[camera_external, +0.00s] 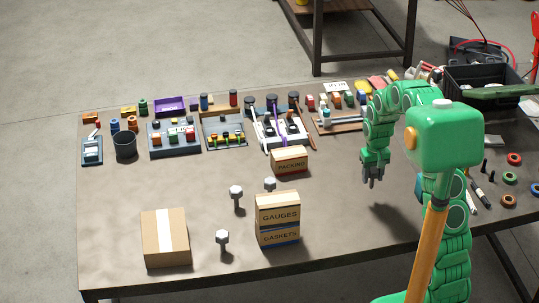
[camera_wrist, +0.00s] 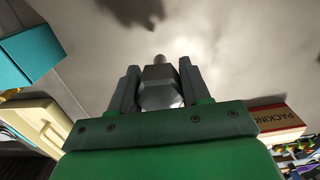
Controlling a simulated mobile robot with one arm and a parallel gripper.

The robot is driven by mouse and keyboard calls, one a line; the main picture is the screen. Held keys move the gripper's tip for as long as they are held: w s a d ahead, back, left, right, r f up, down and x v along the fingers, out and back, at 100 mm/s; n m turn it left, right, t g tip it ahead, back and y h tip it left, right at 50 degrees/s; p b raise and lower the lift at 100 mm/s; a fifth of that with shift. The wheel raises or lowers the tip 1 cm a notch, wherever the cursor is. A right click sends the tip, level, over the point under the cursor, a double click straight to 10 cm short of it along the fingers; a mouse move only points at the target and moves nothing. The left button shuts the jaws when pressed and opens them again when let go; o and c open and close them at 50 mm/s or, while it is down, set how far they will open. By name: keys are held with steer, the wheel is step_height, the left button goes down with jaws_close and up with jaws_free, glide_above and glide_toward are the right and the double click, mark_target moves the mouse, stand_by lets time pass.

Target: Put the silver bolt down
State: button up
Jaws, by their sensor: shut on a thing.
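My gripper (camera_external: 372,174) is above the right part of the workbench (camera_external: 340,230), pointing down. In the wrist view my gripper (camera_wrist: 158,82) is shut on the silver bolt (camera_wrist: 160,88), with its hex head between the fingers. The bolt's narrow shank points away from the gripper, towards the grey bench top. Clear space shows below the fingers in the external view, where the held bolt is too small to make out.
Three pale bolts, one of them here (camera_external: 236,193), stand near the stacked GAUGES and GASKETS boxes (camera_external: 278,220). The PACKING box (camera_external: 289,160) is left of my gripper. A cardboard box (camera_external: 165,238) stands front left. Rings and tools lie right; bare bench lies below my gripper.

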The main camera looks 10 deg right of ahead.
steer(key=w+a+r+n, duration=0.2)
steer(key=w+r+n, duration=0.4)
steer(key=w+r, duration=0.25)
steer(key=shift+w+a+f, duration=0.1)
steer(key=shift+w+f, duration=1.55)
steer(key=shift+w, duration=0.7)
steer(key=shift+w+a+f, duration=0.1)
steer(key=shift+w+f, duration=1.6)
steer(key=shift+w, duration=0.7)
steer(key=shift+w+a+f, duration=0.1)
steer(key=shift+w+f, duration=1.55)
steer(key=shift+w, duration=0.7)
steer(key=shift+w+f, duration=0.25)
steer(key=shift+f, duration=1.7)
steer(key=shift+f, duration=0.1)
steer(key=o, duration=1.1)
